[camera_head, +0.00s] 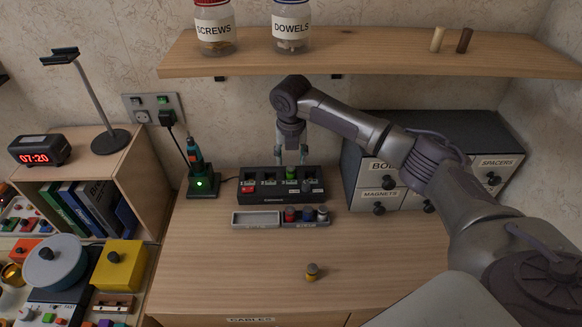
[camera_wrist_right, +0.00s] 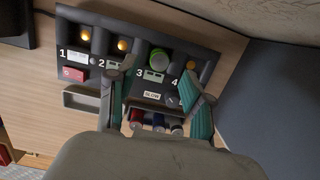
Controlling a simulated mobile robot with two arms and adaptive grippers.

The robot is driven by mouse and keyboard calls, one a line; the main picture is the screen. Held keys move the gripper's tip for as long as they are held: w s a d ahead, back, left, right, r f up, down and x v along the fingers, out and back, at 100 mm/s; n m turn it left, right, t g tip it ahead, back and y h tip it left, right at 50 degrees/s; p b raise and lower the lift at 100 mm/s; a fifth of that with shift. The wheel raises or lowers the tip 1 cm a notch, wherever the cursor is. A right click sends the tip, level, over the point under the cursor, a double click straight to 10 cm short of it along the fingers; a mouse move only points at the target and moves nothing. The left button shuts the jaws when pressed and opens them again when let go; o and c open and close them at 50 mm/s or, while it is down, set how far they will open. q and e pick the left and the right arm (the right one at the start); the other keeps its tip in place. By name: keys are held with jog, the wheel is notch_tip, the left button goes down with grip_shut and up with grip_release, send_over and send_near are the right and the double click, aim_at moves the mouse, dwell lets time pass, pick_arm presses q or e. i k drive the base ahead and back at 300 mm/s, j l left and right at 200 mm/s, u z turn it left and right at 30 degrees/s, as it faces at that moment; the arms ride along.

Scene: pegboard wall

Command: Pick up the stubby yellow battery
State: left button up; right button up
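A green battery (camera_wrist_right: 159,58) sits in charger slot 3, just beyond the fingers in that view. Slots 1, 2 and 4 show round yellowish spots. The stubby battery does not show in the wrist view. My left gripper is not in view.
A shelf (camera_head: 370,50) with jars hangs above.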

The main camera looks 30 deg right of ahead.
aim_at(313, 268)
jog(key=k+j, duration=0.5)
jog(key=k, duration=0.2)
jog(key=k+j, duration=0.5)
jog(key=k, duration=0.15)
